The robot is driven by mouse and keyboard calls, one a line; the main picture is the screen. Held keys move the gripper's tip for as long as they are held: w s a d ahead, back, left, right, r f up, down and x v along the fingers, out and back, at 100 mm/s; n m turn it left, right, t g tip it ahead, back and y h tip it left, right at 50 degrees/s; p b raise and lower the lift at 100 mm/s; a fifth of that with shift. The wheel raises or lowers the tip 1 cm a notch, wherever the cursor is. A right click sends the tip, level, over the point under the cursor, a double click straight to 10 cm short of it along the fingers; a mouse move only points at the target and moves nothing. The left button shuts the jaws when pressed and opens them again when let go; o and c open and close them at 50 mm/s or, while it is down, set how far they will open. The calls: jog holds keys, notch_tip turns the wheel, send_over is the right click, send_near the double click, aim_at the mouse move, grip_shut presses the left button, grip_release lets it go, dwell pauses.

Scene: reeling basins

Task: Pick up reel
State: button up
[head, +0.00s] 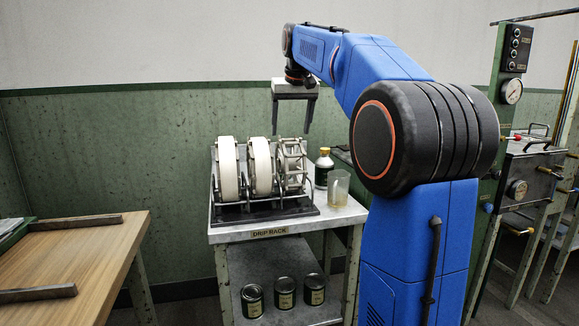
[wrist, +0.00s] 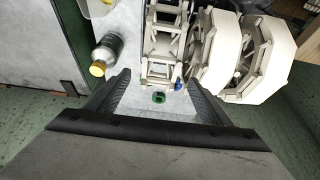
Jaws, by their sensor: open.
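Three reels stand upright side by side in a dark stand on the drip rack's top. The left reel (head: 228,170) and the middle reel (head: 260,166) are wound with white material. The right reel (head: 291,165) is a bare metal frame with open slats. My gripper (head: 292,127) is open and empty above the right reel, pointing down. In the wrist view, the bare reel (wrist: 163,45) lies just beyond the gap between my fingertips (wrist: 160,82), with the white reels (wrist: 213,50) to its right.
On the drip rack (head: 345,214), a yellow-capped bottle (head: 323,168) and a clear beaker (head: 339,188) stand right of the reels. Several dark cans (head: 285,292) sit on the lower shelf. A wooden table (head: 85,262) is at left; gauged metal equipment (head: 520,180) is at right.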

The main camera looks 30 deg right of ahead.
aim_at(290, 135)
jog(key=shift+x, duration=3.1)
jog(key=shift+s, duration=0.15)
jog(key=shift+c, duration=0.2)
jog(key=c, duration=1.1)
jog(key=shift+c, duration=0.4)
jog(key=shift+r, duration=0.1)
